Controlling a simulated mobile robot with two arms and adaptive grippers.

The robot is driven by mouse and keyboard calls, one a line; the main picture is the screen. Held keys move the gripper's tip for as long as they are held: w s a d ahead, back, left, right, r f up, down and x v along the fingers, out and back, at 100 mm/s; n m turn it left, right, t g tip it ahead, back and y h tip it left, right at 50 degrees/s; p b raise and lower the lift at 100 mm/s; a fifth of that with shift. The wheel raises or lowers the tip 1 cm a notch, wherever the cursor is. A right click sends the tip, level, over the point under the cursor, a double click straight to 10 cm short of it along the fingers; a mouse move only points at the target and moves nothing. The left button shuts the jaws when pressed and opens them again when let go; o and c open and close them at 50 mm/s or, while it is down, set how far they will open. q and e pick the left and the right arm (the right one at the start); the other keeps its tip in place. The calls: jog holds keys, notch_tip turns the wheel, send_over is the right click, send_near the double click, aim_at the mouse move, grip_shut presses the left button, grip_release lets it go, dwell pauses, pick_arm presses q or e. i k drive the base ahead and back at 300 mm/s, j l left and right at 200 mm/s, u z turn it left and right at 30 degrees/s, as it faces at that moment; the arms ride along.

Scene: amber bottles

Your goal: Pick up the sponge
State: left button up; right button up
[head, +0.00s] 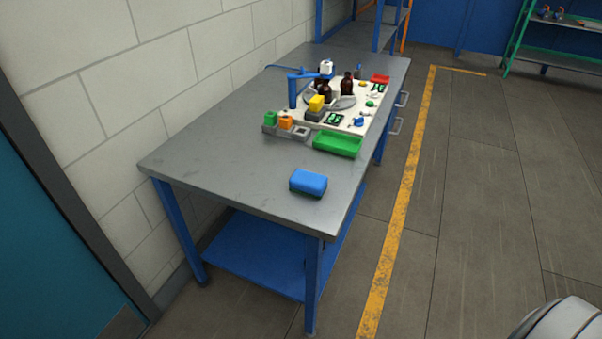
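The sponge (309,181) is a blue block with a dark underside in the head view. It lies flat on the near part of the grey metal table (220,155), close to the right edge. Nothing touches it. Neither of my grippers shows in the head view.
A green tray (338,144) lies behind the sponge. A block holder (300,132) stands left of the tray. The table's near left is clear. Open floor lies right.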

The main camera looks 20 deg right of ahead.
aim_at(311, 184)
jog(key=i+j+z, duration=0.1)
jog(key=j+z, duration=0.15)
jog(key=z, duration=0.25)
jog(key=j+z, duration=0.3)
jog(key=z, duration=0.15)
jog(key=j+z, duration=0.35)
jog(key=z, duration=0.15)
